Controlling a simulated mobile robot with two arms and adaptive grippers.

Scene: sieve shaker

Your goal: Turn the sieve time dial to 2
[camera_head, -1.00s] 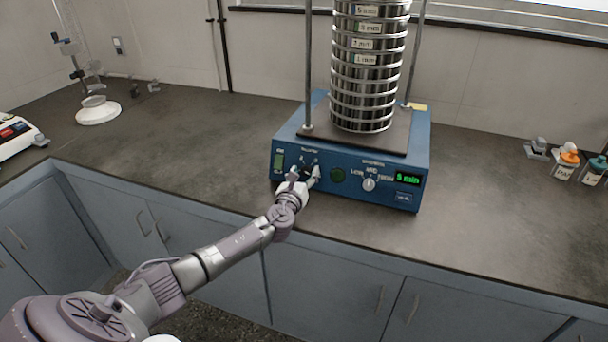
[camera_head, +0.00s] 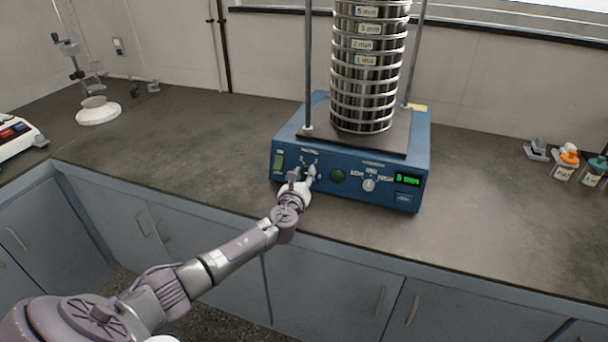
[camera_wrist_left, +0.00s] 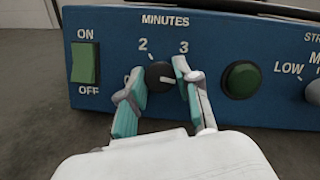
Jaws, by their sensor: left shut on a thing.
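The black time dial (camera_wrist_left: 159,76) sits under the word MINUTES on the blue sieve shaker (camera_head: 350,190). In the left wrist view, the numbers 2 and 3 show above it, and its white mark points to the right, slightly down. My left gripper (camera_wrist_left: 160,72) has one finger on each side of the dial and is shut on it. The fingers cover part of the scale. In the head view, my left gripper (camera_head: 303,175) reaches the front panel and mostly hides the dial. The green display (camera_head: 408,180) reads 5 min.
A green switch (camera_wrist_left: 85,62) is left of the dial, and a round green button (camera_wrist_left: 241,79) is close on its right. A speed knob (camera_head: 369,185) lies further right. A tall sieve stack (camera_head: 370,70) stands on the shaker. The counter in front is clear.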

